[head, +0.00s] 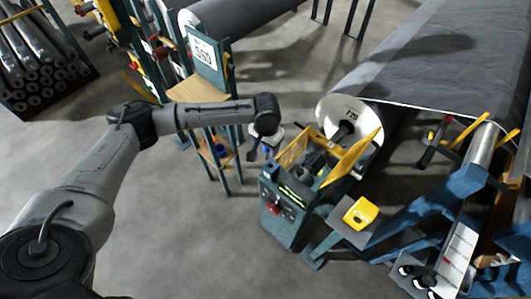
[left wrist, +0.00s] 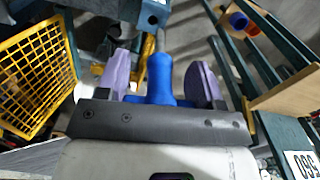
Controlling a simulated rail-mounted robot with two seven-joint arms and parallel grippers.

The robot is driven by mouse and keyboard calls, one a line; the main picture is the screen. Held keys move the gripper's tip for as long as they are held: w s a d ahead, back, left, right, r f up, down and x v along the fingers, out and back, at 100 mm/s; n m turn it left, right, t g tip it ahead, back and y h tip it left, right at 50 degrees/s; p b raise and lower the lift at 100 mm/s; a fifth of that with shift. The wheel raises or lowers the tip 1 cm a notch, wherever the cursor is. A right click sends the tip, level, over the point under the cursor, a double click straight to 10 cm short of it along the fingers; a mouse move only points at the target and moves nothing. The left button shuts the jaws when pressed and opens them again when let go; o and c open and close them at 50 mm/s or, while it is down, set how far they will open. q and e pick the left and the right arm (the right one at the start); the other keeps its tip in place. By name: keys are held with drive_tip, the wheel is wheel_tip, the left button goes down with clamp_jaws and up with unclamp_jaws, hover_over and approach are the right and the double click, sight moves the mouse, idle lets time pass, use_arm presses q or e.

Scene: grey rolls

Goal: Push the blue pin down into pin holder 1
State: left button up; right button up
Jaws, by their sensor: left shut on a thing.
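The blue pin (left wrist: 160,80) is between the two purple fingers of my left gripper (left wrist: 160,92) in the left wrist view, and the gripper is shut on it. Its narrow end points at a teal block (left wrist: 152,14) with a dark round hole, which may be pin holder 1. I cannot tell whether the pin's end is inside the block or only in front of it. In the head view my left gripper (head: 262,147) hangs between the wooden-shelved stand and the teal control box; the pin is tiny there. My right gripper is not in view.
The teal control box (head: 283,208) has yellow mesh guards, one of which (left wrist: 35,75) is close on the left in the wrist view. A stand with a "560" sign (head: 203,54) holds blue and red parts on a wooden shelf (left wrist: 290,95). A large grey roll (head: 430,60) lies right.

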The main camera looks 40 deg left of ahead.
use_arm(q)
drive_tip(key=shift+w+d+m, duration=0.1)
drive_tip(key=shift+w+m, duration=0.05)
drive_tip(key=shift+m, duration=0.65)
drive_tip(key=f, duration=0.1)
drive_tip(key=w+f, duration=0.1)
drive_tip(key=f, duration=0.1)
drive_tip(key=f+p, duration=0.1)
drive_tip(key=f, duration=0.1)
drive_tip(key=shift+w+d+f, duration=0.1)
drive_tip(key=shift+w+d, duration=0.1)
drive_tip(key=shift+w, duration=0.1)
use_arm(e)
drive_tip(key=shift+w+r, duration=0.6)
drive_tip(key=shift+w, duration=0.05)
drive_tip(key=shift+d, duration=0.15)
use_arm(q)
drive_tip(key=shift+p, duration=0.65)
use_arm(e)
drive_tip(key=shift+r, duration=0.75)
